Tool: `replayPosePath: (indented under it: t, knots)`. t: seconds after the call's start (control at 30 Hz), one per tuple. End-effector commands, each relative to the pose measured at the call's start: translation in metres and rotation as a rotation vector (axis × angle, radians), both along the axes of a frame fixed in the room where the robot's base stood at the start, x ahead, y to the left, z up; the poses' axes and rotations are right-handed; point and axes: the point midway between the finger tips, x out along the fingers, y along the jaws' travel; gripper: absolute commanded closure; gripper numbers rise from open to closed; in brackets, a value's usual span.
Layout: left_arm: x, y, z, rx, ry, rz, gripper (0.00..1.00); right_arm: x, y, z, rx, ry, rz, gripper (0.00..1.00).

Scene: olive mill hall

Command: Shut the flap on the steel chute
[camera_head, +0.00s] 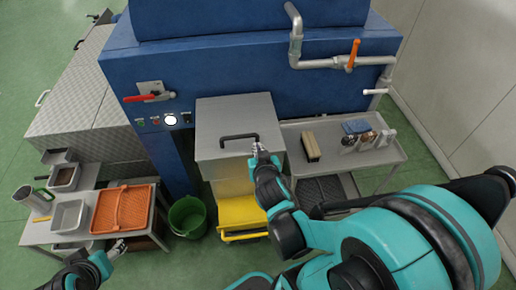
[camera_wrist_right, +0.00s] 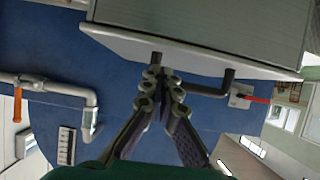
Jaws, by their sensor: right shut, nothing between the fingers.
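The steel chute (camera_head: 232,178) stands at the blue machine's front. Its flap (camera_head: 232,112) is a broad steel panel with a black bar handle (camera_head: 238,136) near its front edge. I cannot tell how far the flap stands open. My right gripper (camera_head: 259,150) is shut and empty, close to the handle's right end. In the right wrist view the flap (camera_wrist_right: 200,45) fills the top, and the handle (camera_wrist_right: 205,88) passes by my right fingertips (camera_wrist_right: 158,76); contact is unclear. My left gripper (camera_head: 118,249) is low on the left, away from the chute; its jaws are too small to read.
A yellow bin (camera_head: 240,213) sits below the chute, with a green bucket (camera_head: 187,215) to its left. A steel table (camera_head: 385,150) stands on the right. A left table bears an orange tray (camera_head: 122,208) and metal pans. Pipes (camera_head: 325,63) run along the blue machine (camera_head: 230,67).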

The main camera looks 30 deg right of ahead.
Motion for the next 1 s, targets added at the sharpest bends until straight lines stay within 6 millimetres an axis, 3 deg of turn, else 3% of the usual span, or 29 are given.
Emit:
replayPosePath:
  t: [0.47,1.0]
  knots:
    - [0.0,0.0,0.0,0.0,0.0,0.0,0.38,0.0,0.0,0.009,0.0,0.0,0.0,1.0]
    - [0.0,0.0,0.0,0.0,0.0,0.0,0.38,0.0,0.0,0.07,0.0,0.0,0.0,1.0]
